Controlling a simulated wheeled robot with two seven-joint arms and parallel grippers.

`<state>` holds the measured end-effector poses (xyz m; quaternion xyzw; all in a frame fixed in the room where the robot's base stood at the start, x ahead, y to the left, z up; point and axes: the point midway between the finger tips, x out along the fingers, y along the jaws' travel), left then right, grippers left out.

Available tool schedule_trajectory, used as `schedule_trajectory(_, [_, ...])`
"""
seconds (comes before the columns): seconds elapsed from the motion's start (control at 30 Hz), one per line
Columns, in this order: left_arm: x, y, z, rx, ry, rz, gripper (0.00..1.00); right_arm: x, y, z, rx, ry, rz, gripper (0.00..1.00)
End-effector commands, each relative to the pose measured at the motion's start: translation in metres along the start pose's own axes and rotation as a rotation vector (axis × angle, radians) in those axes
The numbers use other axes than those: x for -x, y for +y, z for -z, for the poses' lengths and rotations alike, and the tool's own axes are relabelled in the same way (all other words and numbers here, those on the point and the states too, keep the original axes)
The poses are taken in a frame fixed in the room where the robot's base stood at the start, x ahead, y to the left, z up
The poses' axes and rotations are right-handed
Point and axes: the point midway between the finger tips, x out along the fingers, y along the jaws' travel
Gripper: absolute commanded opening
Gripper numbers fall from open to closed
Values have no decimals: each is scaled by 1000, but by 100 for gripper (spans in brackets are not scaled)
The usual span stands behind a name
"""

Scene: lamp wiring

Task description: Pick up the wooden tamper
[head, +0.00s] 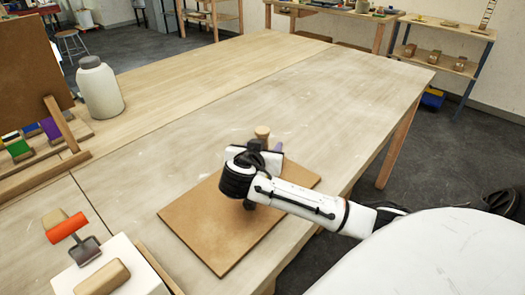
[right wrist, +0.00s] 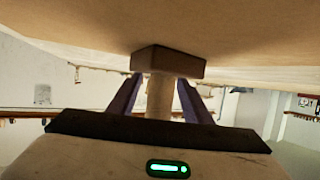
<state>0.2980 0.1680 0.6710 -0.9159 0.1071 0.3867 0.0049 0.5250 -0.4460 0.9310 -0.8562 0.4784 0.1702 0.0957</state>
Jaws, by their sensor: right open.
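The wooden tamper (head: 262,131) shows in the head view as a round wooden top beyond my right gripper, at the far side of the brown board. In the right wrist view its block-shaped base (right wrist: 168,62) and pale round handle (right wrist: 160,98) show. My right gripper (right wrist: 160,82) is open, with its purple fingers on either side of the handle and a gap visible beside it. In the head view my right gripper (head: 268,146) is mostly hidden by its wrist. My left gripper is not in view.
The brown board (head: 215,235) lies under my right arm on the pale wooden table (head: 330,90). A white jar (head: 98,88) stands at the left. An orange-handled tool (head: 68,227) and a wooden block (head: 102,277) are at the lower left. The table's far right is clear.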

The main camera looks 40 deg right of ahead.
Motion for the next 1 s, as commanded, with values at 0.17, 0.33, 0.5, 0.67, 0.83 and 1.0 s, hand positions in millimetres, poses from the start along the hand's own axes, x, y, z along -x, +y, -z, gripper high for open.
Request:
schedule_trajectory(0.17, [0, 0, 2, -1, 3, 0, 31, 0, 0, 0, 0, 0, 0, 35])
schedule_trajectory(0.33, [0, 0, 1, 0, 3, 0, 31, 0, 0, 0, 1, 0, 0, 6])
schedule_trajectory(0.5, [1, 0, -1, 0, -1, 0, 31, 1, 0, 1, 0, 1, 0, 0])
schedule_trajectory(0.67, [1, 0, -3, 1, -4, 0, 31, 2, 0, 3, -1, 2, 0, 0])
schedule_trajectory(0.83, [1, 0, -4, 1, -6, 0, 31, 11, -1, 26, -6, 3, 2, 0])
schedule_trajectory(1.0, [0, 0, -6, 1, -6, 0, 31, 25, -1, 59, -8, 3, 2, 0])
